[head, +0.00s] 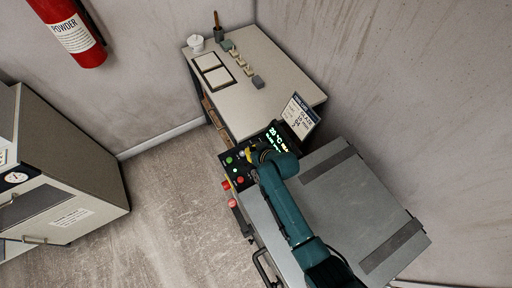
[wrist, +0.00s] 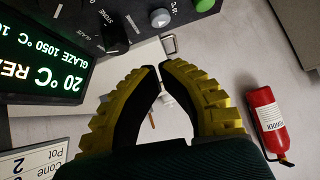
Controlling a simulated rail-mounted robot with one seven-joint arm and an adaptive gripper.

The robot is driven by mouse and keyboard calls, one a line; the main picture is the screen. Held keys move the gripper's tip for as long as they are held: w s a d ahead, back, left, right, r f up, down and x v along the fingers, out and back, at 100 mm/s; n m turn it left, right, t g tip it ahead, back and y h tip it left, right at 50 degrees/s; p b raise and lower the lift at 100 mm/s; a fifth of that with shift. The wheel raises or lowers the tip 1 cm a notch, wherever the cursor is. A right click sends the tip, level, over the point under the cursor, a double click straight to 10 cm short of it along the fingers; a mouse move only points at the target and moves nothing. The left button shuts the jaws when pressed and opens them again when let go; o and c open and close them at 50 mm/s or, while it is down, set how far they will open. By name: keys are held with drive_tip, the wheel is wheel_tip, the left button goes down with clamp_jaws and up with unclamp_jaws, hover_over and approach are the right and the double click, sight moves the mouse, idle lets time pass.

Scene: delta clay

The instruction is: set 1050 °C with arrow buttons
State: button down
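The kiln's black control panel (head: 232,169) carries small green, white and red buttons in the head view. I cannot make out arrow buttons.
A card (head: 300,116) stands beside the display. The grey kiln lid (head: 335,190) lies right of my arm. A worktable (head: 262,105) with tiles and pots stands behind. A fire extinguisher (head: 76,32) hangs on the wall; a cabinet (head: 75,155) stands left. The floor between is clear.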

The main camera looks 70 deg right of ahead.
drive_tip(key=v, duration=0.3)
drive_tip(key=shift+s+r, duration=0.1)
drive_tip(key=shift+r, duration=0.25)
idle(0.5)
